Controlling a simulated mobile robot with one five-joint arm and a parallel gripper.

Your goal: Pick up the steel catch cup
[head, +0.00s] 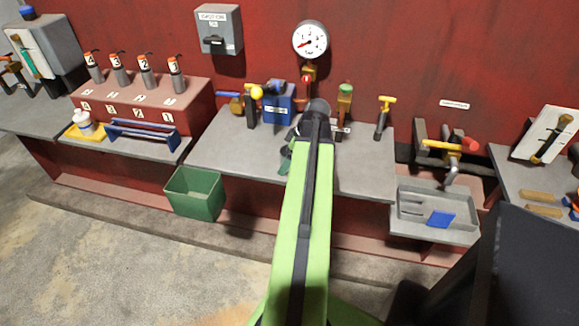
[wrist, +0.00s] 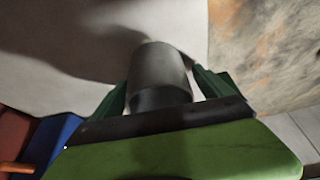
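The steel catch cup (wrist: 158,68) is a plain grey cylinder in the middle of the wrist view, over a pale grey surface. My gripper (wrist: 160,76) has one dark green finger on each side of it, with the tips close to its walls. Slivers of pale surface show between fingers and cup near the finger bases. I cannot tell whether the tips press on it. In the head view my gripper (head: 286,160) is at the front part of the middle grey bench (head: 362,170). My arm hides most of that spot, and I cannot make out the cup there.
A blue box (head: 279,104), a gauge (head: 310,41) and several valves stand at the bench's back. A green bin (head: 195,192) is below, left of my arm. A grey tray (head: 411,208) with a blue block is at the right. Bare bench lies right of my arm.

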